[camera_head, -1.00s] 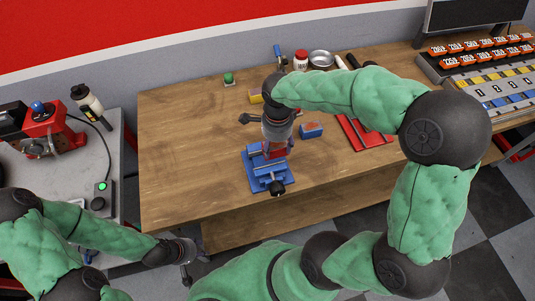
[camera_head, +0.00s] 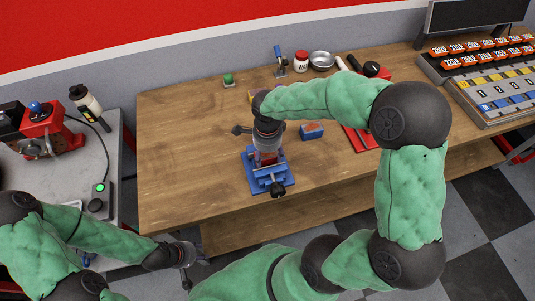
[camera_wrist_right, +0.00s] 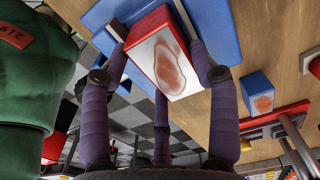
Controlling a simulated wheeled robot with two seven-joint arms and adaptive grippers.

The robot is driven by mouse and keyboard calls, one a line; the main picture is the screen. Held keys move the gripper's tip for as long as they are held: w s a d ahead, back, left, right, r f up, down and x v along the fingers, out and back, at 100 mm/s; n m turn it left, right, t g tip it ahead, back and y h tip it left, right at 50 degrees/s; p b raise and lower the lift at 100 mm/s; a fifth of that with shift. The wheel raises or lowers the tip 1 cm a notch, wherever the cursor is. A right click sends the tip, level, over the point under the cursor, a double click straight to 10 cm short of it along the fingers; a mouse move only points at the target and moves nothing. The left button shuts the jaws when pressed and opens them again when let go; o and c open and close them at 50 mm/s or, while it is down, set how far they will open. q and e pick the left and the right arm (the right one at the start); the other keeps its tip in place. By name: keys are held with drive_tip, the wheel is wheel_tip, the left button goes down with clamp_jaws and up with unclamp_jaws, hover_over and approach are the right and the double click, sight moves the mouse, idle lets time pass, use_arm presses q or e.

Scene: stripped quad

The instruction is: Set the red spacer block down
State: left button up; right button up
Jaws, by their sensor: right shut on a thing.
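The red spacer block (camera_wrist_right: 160,48) is between the fingers of my right gripper (camera_wrist_right: 160,60) in the right wrist view. Its near face is white with a reddish-brown blotch. In the head view my right gripper (camera_head: 267,156) points down over the blue vise (camera_head: 266,181) at the front of the workbench, with a bit of red showing at its fingers. Blue vise parts (camera_wrist_right: 222,30) lie behind the block in the wrist view; I cannot tell whether the block touches them. My left gripper (camera_head: 190,268) hangs low left of the bench, its fingers too small to judge.
A blue block (camera_head: 312,130) with a reddish top lies right of the vise on the wooden workbench (camera_head: 180,140). Red trays and tools (camera_head: 360,135) are further right. The bench's left part is clear.

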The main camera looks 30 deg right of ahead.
sight(267, 156)
drive_tip(key=o, duration=1.6)
drive_tip(key=shift+f, duration=0.15)
drive_tip(key=shift+o, duration=0.2)
drive_tip(key=shift+r, duration=0.5)
wheel_tip(267, 156, up, 11)
drive_tip(key=p, duration=0.2)
drive_tip(key=shift+r+p, duration=0.2)
drive_tip(key=shift+p, duration=0.1)
